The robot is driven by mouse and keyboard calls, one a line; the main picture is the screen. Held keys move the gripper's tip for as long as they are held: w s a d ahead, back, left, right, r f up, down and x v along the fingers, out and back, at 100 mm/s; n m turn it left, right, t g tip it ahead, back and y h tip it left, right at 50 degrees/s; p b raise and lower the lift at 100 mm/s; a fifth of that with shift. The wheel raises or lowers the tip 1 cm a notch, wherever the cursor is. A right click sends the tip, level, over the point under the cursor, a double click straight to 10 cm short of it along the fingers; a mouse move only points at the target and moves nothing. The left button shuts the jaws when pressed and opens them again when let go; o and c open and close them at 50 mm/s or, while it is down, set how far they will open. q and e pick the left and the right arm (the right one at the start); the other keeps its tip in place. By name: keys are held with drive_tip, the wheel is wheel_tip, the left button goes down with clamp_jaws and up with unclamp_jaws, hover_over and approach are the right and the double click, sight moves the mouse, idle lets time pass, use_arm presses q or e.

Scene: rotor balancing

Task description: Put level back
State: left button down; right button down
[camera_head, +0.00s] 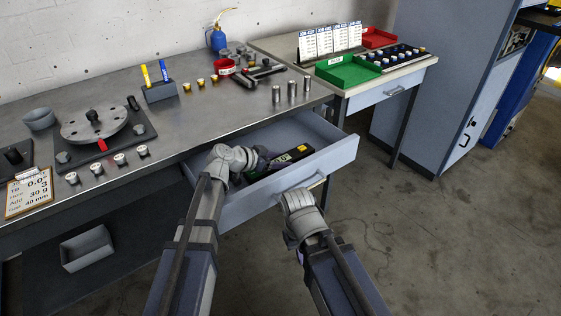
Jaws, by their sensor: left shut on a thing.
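The level (293,155), a dark bar with a yellow-green marking, is inside the open drawer (337,157) under the workbench. My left gripper (264,160) reaches into the drawer and is shut on the level at its left end. The fingers are mostly hidden behind the wrist, and I cannot tell whether the level touches the drawer floor. My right gripper (302,192) is outside, close to the drawer's front panel. Its fingers are hidden by its own wrist, so I cannot see whether they are open or touch the drawer handle.
The workbench (215,130) holds a rotor disc (94,124) on a stand, a pen holder (160,91), a clipboard (29,193) and several small weights. Metal cylinders (291,90) stand near the bench's right end. A side table (405,72) carries a green tray (347,72). Floor at right is clear.

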use_arm(q)
drive_tip(key=shift+c, duration=0.8)
unclamp_jaws()
drive_tip(key=shift+f, duration=0.1)
drive_tip(key=shift+s+a+r+p, duration=0.15)
drive_tip(key=shift+a+r+p, duration=0.05)
drive_tip(key=shift+r+p, duration=0.25)
drive_tip(key=p+v, duration=0.2)
drive_tip(key=v, duration=0.3)
drive_tip(key=shift+s+a+r+p, duration=0.1)
drive_tip(key=shift+s+a+p, duration=0.05)
drive_tip(key=shift+p, duration=0.2)
drive_tip(key=shift+s+a+r, duration=0.25)
drive_tip(key=shift+s+a, duration=0.1)
drive_tip(key=shift+a, duration=0.2)
